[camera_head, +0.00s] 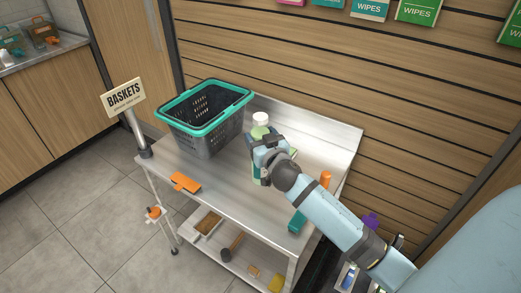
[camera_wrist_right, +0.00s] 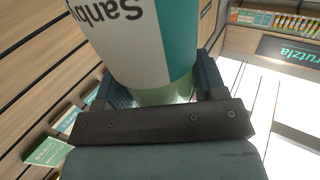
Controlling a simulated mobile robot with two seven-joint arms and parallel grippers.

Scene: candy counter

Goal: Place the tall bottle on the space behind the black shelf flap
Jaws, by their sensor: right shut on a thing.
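A bottle with a white cap (camera_head: 261,118) and green shoulders is at the middle of the steel table in the head view. My right gripper (camera_head: 266,145) is shut on it and hides most of its body. In the right wrist view the bottle (camera_wrist_right: 140,40) is upside down in the picture, with a white and teal label, between the two dark fingers of my right gripper (camera_wrist_right: 160,88). I cannot make out a black shelf flap in either view. My left gripper is not in view.
A dark basket with a teal rim (camera_head: 207,101) stands on the table (camera_head: 217,178), left of the bottle. A baskets sign (camera_head: 123,97) stands at the left corner.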

